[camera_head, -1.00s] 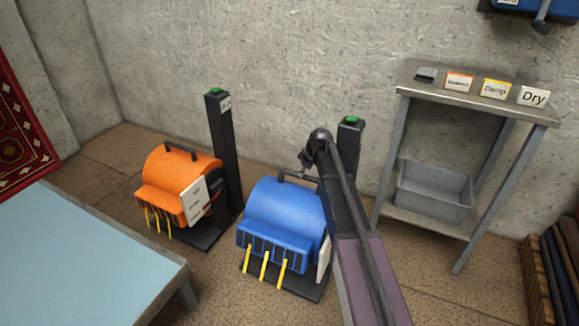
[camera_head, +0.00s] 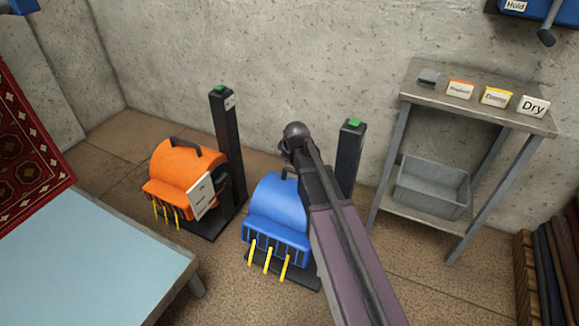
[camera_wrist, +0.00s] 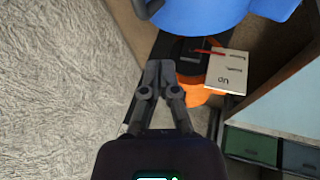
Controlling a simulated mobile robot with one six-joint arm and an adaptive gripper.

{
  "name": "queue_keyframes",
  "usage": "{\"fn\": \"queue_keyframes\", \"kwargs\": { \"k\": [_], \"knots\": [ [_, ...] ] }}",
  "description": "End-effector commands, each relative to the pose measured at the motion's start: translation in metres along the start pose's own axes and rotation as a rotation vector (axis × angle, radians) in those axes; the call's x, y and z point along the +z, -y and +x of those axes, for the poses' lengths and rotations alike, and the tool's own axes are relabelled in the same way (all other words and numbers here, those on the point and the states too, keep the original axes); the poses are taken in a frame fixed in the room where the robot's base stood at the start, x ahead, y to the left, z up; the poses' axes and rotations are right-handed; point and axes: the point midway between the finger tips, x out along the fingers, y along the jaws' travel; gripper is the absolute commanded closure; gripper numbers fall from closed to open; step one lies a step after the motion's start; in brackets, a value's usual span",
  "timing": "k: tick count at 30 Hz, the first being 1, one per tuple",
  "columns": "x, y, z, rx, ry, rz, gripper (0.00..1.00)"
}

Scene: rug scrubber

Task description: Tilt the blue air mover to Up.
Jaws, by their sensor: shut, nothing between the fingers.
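The blue air mover (camera_head: 277,208) stands on the floor on a dark base, with yellow strips at its front outlet and a dark post (camera_head: 348,155) with a green top behind it. My arm covers its right side, so its label plate and tilt setting are hidden in the head view. In the wrist view its blue body (camera_wrist: 200,14) fills the top. My gripper (camera_wrist: 158,68) is shut and empty, just below the blue body in that view; I cannot tell whether they touch. In the head view the fingers are hidden.
An orange air mover (camera_head: 180,170) with a white label plate (camera_head: 202,197) stands to the left. A plate (camera_wrist: 228,70) reading "Up" shows beside orange in the wrist view. A light-blue table (camera_head: 95,255) is at left; a metal stand (camera_head: 425,98) with a grey bin (camera_head: 432,187) is at right.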

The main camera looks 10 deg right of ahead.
Motion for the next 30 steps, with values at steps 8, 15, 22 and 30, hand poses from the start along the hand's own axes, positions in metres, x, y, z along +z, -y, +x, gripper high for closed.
{"fn": "queue_keyframes", "kwargs": {
  "k": [8,15,22,30],
  "knots": [
    [0.001,0.0,0.003,-0.001,0.001,0.0,1.0],
    [0.001,0.0,0.015,-0.001,0.001,0.001,1.0],
    [0.002,0.0,0.034,-0.001,0.001,0.001,1.0],
    [0.002,-0.001,0.057,0.0,0.001,0.002,1.0]
  ]
}}
